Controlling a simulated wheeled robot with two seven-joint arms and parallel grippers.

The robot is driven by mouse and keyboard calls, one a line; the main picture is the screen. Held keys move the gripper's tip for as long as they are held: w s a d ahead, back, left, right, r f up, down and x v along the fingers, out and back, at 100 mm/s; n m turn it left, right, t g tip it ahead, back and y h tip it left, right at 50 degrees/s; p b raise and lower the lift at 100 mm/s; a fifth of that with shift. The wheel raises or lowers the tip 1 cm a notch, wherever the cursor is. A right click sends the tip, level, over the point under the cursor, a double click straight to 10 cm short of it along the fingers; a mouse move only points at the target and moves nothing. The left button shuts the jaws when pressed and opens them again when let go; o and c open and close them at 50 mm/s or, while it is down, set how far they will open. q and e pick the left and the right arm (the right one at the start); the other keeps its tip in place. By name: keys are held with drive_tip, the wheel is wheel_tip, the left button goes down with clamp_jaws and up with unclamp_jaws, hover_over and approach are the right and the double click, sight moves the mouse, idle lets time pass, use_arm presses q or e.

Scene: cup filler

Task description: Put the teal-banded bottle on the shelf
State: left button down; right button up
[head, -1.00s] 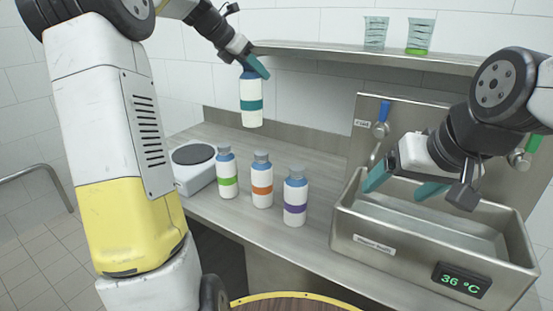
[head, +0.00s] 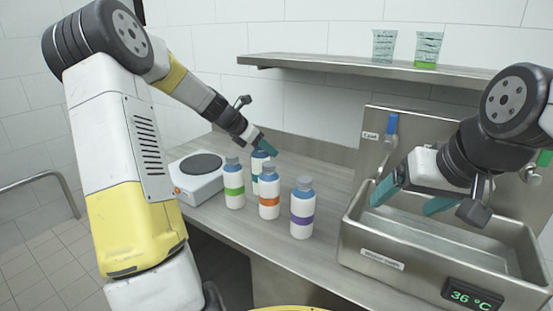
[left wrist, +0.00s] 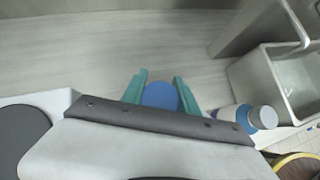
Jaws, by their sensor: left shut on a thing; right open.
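The teal-banded bottle (head: 258,165) is upright in the head view, at or just above the counter, behind the green-banded and orange-banded bottles, which partly hide it. Whether its base touches the counter is hidden. My left gripper (head: 266,148) is shut on its top; in the left wrist view its blue top (left wrist: 160,96) sits between the teal fingers (left wrist: 158,82). The metal shelf (head: 330,68) runs along the wall, above and behind the bottle. My right gripper (head: 408,198) is open and empty over the steel basin.
The green-banded (head: 234,186), orange-banded (head: 269,193) and purple-banded (head: 302,211) bottles stand on the counter (head: 325,170). A hot plate (head: 190,180) is at left, the basin (head: 400,235) at right.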

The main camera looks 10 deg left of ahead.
sight(267, 159)
use_arm(q)
drive_tip(key=shift+f, duration=2.1)
drive_tip(key=c, duration=0.9)
unclamp_jaws()
